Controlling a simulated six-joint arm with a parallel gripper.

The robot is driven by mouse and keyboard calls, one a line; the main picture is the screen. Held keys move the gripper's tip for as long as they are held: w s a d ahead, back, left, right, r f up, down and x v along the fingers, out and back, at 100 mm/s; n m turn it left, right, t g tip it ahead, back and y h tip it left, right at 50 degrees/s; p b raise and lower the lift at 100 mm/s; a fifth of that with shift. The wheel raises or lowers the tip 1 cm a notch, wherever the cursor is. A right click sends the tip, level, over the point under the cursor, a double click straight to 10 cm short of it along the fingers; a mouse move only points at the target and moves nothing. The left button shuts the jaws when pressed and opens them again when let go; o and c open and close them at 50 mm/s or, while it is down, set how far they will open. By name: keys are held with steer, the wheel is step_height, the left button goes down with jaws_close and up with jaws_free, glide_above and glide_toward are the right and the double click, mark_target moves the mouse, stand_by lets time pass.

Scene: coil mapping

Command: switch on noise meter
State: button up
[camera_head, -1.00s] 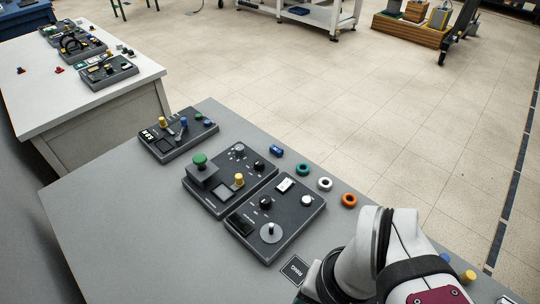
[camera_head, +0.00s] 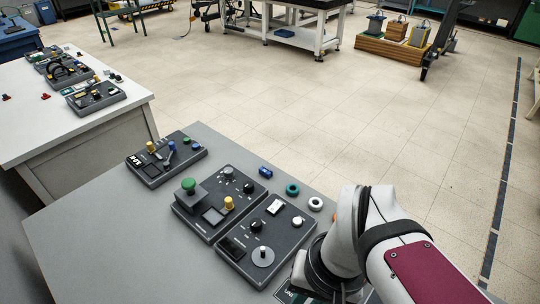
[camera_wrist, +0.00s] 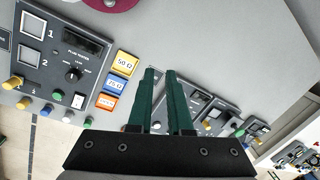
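No label I can read names the noise meter, so I cannot tell which box it is. In the head view, dark instrument boxes stand on the grey table: one with a grey disc and a white rocker-like switch (camera_head: 275,208), one with a green mushroom button (camera_head: 188,185), and one at the far left with yellow and blue knobs (camera_head: 167,157). In the wrist view my gripper (camera_wrist: 161,72) has two dark green fingers with a narrow gap and nothing between them. A box with squares marked 1 and 2 (camera_wrist: 48,82) lies left of the fingers; other boxes (camera_wrist: 212,112) lie to the right.
Blue (camera_head: 265,172), green (camera_head: 292,189) and white (camera_head: 315,204) small parts lie along the table's far edge. Resistance tiles (camera_wrist: 125,62) lie beside the numbered box. A white table (camera_head: 90,135) with more boxes stands at left. The grey table's near left part is clear.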

steer(key=w+n, duration=0.1)
steer(key=w, duration=0.3)
steer(key=w+r+n, duration=0.1)
steer(key=w+n, duration=0.1)
steer(key=w, duration=0.3)
steer(key=w+n+t, duration=0.1)
steer(key=w+n, duration=0.1)
steer(key=w, duration=0.3)
steer(key=shift+d+r, duration=0.15)
steer(key=shift+d, duration=0.05)
jaws_close()
steer(key=n+t, duration=0.2)
steer(key=n, duration=0.6)
glide_above(277, 202)
steer(key=s+d, duration=0.2)
steer(key=s, duration=0.1)
steer(key=f, duration=0.5)
steer(key=shift+s+a+f, duration=0.1)
steer(key=shift+s+f, duration=0.1)
steer(key=shift+f, duration=0.1)
steer(key=shift+f, duration=0.1)
steer(key=x, duration=0.8)
steer(key=s+x, duration=0.1)
steer(key=x, duration=0.4)
steer(key=shift+d+f, duration=0.2)
steer(key=shift+d, duration=0.15)
steer(key=shift+f, duration=0.35)
